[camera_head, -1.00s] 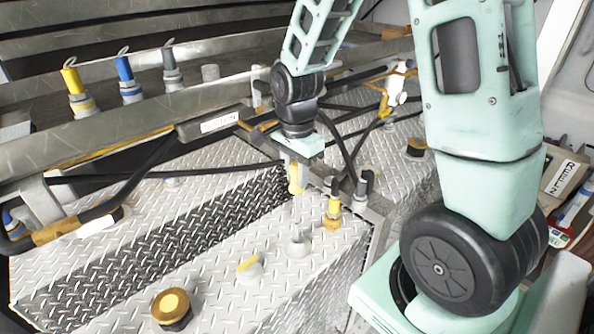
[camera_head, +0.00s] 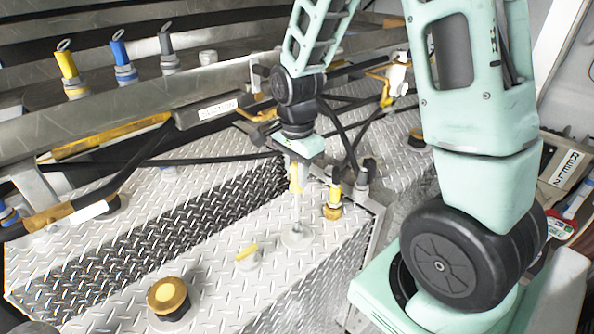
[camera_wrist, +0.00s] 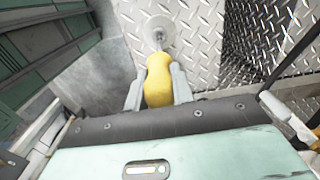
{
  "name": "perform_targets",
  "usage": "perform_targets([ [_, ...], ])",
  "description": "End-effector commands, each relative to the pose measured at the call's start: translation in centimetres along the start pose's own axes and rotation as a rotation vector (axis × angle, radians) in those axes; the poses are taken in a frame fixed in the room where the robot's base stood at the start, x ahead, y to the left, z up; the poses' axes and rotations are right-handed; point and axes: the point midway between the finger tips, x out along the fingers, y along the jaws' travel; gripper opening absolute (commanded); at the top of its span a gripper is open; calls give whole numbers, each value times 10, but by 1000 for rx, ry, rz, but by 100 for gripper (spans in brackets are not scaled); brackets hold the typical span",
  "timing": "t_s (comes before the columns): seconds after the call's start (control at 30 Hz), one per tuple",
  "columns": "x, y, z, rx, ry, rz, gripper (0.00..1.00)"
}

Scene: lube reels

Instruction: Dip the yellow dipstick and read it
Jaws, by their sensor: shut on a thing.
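My gripper (camera_head: 297,172) is shut on the yellow handle (camera_head: 296,184) of the dipstick; the handle also shows between the two fingers in the wrist view (camera_wrist: 158,84). A thin pale rod (camera_head: 298,210) runs down from the handle toward a round grey port (camera_head: 297,237) on the diamond-plate tank top. In the wrist view the rod lines up with the middle of the port (camera_wrist: 160,27). The rod's lower end meets the port in the picture; I cannot tell how deep it sits. No reading can be made out on the rod.
A yellow-collared fitting (camera_head: 333,200) and a grey-topped one (camera_head: 361,188) stand close right of the gripper. A yellow-topped cap (camera_head: 246,256) and a round brass cap (camera_head: 169,299) are in front. Black hoses (camera_head: 190,160) cross behind. Yellow, blue and grey ringed handles (camera_head: 123,62) stand back left.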

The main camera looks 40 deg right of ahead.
Motion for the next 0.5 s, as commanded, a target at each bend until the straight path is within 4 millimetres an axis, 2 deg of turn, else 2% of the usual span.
perform_targets([
  [0.5, 38, 0, 0, -1, 0, 1, 1],
])
